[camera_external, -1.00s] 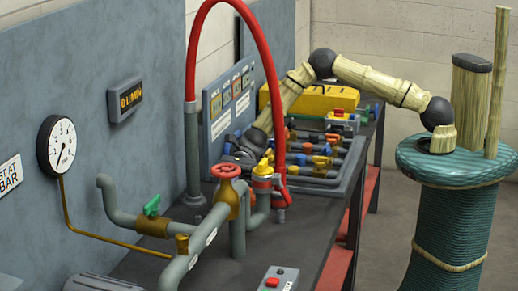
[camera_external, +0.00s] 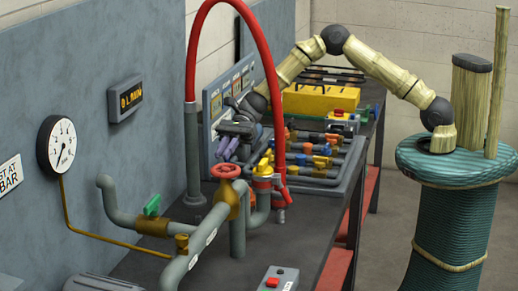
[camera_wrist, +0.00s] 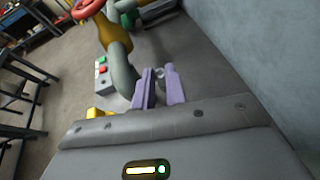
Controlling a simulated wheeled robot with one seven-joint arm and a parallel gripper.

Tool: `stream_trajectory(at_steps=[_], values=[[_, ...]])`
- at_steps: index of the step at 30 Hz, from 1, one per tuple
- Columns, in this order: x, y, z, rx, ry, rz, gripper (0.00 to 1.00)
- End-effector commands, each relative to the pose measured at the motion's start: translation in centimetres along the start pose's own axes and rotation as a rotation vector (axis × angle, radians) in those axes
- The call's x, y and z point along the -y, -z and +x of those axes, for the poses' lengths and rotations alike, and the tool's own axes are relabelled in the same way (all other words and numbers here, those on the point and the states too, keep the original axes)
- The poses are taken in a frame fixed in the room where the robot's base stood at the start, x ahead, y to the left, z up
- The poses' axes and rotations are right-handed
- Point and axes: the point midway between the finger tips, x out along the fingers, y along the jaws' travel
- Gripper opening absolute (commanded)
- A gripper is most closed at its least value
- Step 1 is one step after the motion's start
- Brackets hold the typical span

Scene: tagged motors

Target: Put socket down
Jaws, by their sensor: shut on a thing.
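My gripper (camera_external: 226,150) is in front of the grey label panel, above the dark bench, left of the red hose. Its two purple fingers point down and left. In the wrist view my gripper (camera_wrist: 160,78) shows the fingers a small gap apart, with a small grey piece, apparently the socket (camera_wrist: 160,73), between their tips. The fingers hide most of it. I cannot make out the socket in the external view.
The red hose (camera_external: 269,80) arches close to my gripper. A tray of pipes and valves (camera_external: 350,180) lies to its right, with a yellow toolbox (camera_external: 320,99) behind. Pipework with a red handwheel (camera_external: 227,171) stands nearer. A button box (camera_external: 279,281) sits at the front.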

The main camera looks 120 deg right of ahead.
Motion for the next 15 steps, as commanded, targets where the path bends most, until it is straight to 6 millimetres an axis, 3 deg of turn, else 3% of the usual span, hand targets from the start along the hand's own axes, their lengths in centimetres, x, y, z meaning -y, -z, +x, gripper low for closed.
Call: stream_trajectory(at_steps=[1,6,15], values=[[-0.1,-2.1,-0.8,-0.002,0.003,-0.010,0.00],[-0.6,-7.5,-3.1,-0.005,0.004,-0.010,0.00],[-1.1,-14.7,-6.2,-0.012,0.004,-0.011,0.00]])
